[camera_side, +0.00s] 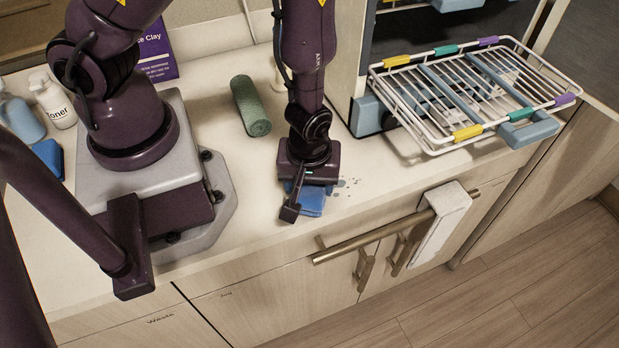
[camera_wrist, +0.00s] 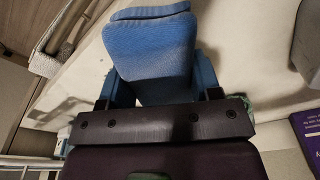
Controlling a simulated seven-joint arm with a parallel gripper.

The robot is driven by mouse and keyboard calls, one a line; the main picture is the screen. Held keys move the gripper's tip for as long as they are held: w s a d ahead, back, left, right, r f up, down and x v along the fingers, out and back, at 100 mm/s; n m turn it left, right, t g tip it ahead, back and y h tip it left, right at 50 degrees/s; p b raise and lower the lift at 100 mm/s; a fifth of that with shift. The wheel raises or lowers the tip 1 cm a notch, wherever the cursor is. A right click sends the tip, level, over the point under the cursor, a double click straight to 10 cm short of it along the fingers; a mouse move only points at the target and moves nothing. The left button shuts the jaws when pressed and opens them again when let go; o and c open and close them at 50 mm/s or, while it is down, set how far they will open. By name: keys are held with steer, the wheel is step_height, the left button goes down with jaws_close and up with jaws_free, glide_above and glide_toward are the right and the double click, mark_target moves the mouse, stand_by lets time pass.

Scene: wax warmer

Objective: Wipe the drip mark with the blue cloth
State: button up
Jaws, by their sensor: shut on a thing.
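The blue cloth (camera_side: 313,203) is folded and held low at the counter's front part. My gripper (camera_side: 302,197) points down and is shut on it. In the wrist view the cloth (camera_wrist: 150,50) fills the space between the fingers of my gripper (camera_wrist: 158,88). The drip mark (camera_side: 346,183) shows as small grey spots on the pale counter, just right of the cloth. Part of it may be hidden under the cloth and gripper. I cannot tell whether the cloth touches the counter.
A green rolled towel (camera_side: 251,106) lies behind my gripper to the left. A wire rack (camera_side: 475,90) with coloured clips juts out at right. A white towel (camera_side: 443,215) hangs on the front rail (camera_side: 345,248). A toner bottle (camera_side: 52,100) stands far left.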

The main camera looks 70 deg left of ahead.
mark_target(367, 175)
steer(key=shift+f, duration=0.85)
stand_by(0.9)
steer(key=shift+w, duration=3.05)
steer(key=shift+w, duration=0.1)
steer(key=shift+w, duration=2.9)
steer(key=shift+s, duration=3.1)
steer(key=shift+s, duration=0.1)
